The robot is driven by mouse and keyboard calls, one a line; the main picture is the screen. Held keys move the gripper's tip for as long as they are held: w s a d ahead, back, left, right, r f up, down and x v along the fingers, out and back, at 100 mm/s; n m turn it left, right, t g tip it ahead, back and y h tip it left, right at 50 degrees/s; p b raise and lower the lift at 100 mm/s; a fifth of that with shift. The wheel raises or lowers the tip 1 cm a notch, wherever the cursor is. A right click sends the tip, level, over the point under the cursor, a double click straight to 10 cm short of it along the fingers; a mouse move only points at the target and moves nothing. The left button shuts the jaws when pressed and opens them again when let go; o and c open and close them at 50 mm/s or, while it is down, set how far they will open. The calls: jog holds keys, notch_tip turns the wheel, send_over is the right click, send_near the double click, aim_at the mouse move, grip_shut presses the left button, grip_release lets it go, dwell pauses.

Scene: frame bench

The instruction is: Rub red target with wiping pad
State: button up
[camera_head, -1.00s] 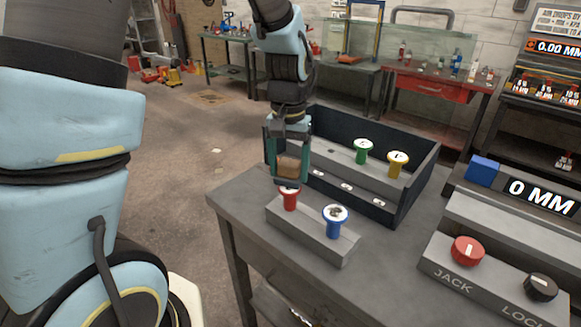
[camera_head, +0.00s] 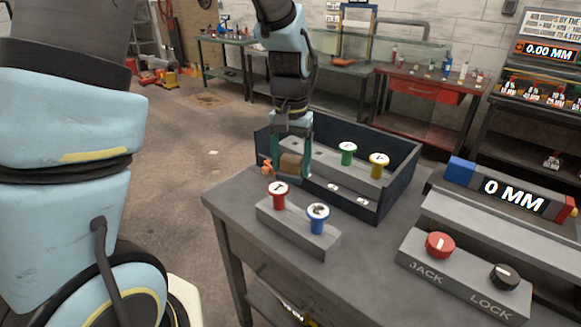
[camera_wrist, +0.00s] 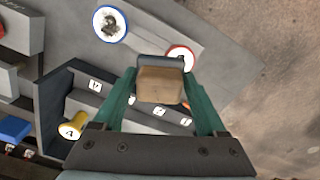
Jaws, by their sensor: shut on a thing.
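The red target (camera_head: 279,195) is a red peg with a white, red-rimmed top bearing a small dark mark. It stands on the near grey block, beside a blue peg (camera_head: 317,218) whose white top has a dark smudge. My gripper (camera_head: 291,168) is shut on the wiping pad (camera_head: 290,162), a brown block with a grey strip seen in the wrist view (camera_wrist: 160,84). The pad is just behind and slightly right of the red target, apparently clear of it. In the wrist view the red target's top (camera_wrist: 181,54) is partly hidden by the pad.
A dark open tray (camera_head: 398,180) behind holds a grey block with a green peg (camera_head: 348,153) and a yellow peg (camera_head: 379,165). A grey console with a red knob (camera_head: 440,245) and a black knob (camera_head: 504,277) stands right. The bench front is clear.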

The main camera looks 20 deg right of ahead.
jog(key=shift+r+p, duration=1.6)
jog(key=shift+r, duration=0.7)
jog(key=shift+f, duration=0.1)
